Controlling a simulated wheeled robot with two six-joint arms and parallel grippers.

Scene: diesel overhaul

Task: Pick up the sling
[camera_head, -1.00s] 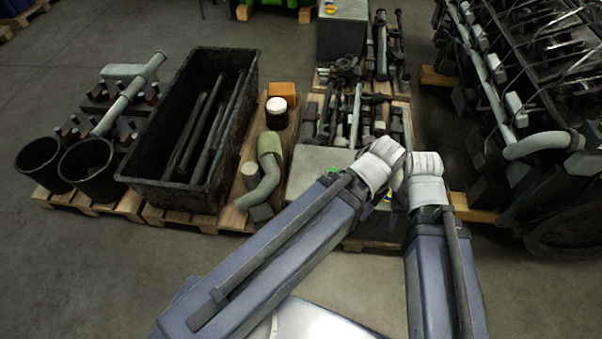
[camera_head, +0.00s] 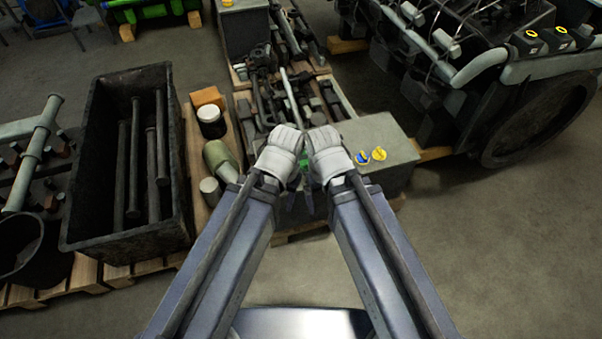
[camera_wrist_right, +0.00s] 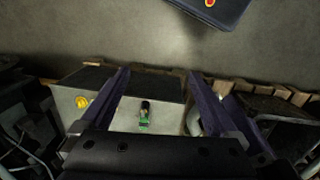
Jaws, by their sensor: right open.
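I cannot tell for certain which item is the sling. In the head view, a bit of green shows between my wrists.
A black bin (camera_head: 82,220) with long rods stands on a pallet at left. A pallet of metal parts (camera_head: 290,90) lies beyond my wrists. A large engine (camera_head: 470,80) stands at right. The floor (camera_head: 500,240) at lower right is clear.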

